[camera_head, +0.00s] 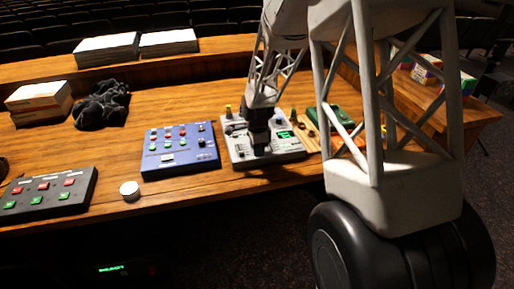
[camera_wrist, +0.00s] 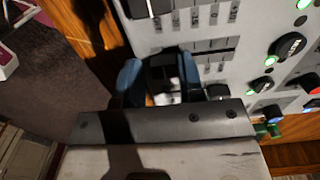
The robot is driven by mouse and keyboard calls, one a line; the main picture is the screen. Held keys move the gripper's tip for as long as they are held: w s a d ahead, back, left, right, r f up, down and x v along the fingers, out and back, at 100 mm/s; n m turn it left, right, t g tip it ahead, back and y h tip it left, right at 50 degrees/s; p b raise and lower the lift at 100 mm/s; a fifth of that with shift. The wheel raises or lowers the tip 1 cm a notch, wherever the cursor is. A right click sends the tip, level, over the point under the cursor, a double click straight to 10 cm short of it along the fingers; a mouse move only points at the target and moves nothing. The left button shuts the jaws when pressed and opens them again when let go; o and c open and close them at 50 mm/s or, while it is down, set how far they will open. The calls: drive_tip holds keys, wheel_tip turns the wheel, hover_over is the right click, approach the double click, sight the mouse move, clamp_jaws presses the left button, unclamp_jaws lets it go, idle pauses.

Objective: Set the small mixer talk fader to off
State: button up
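The small mixer (camera_head: 290,147) is a pale grey panel with knobs, sliders and a lit green display, lying on the wooden desk. In the wrist view its panel (camera_wrist: 215,72) fills the upper right, with a row of short fader slots and several round knobs. My gripper (camera_head: 258,143) points down over the mixer's left part. In the wrist view my gripper (camera_wrist: 160,68) has its two blue-padded fingers apart, near the panel's left edge. I cannot read a talk label; the fader's position is unclear.
A blue button panel (camera_head: 180,148) lies left of the mixer. Further left are a white round lid (camera_head: 129,190) and a dark button box (camera_head: 48,193). A green device (camera_head: 335,119) is close on the right. Black cloth (camera_head: 102,105) lies behind.

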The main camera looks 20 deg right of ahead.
drive_tip(key=o, duration=0.3)
drive_tip(key=shift+r, duration=0.1)
drive_tip(key=shift+r, duration=3.8)
drive_tip(key=shift+s+r, duration=0.3)
drive_tip(key=shift+r, duration=0.1)
drive_tip(key=s+r+n, duration=0.5)
drive_tip(key=s+r, duration=0.3)
drive_tip(key=s, duration=0.1)
drive_tip(key=s+r+n+t, duration=0.1)
drive_tip(key=s+n, duration=0.3)
drive_tip(key=s, duration=0.6)
drive_tip(key=s+a+r+n, duration=0.1)
drive_tip(key=s+r+n, duration=0.3)
drive_tip(key=s, duration=0.6)
drive_tip(key=s+r+n+t, duration=0.1)
drive_tip(key=s+r+n, duration=0.2)
drive_tip(key=s, duration=0.7)
drive_tip(key=shift+a+r+n+t, duration=0.1)
drive_tip(key=shift+a+n+t, duration=0.2)
drive_tip(key=shift+n, duration=0.6)
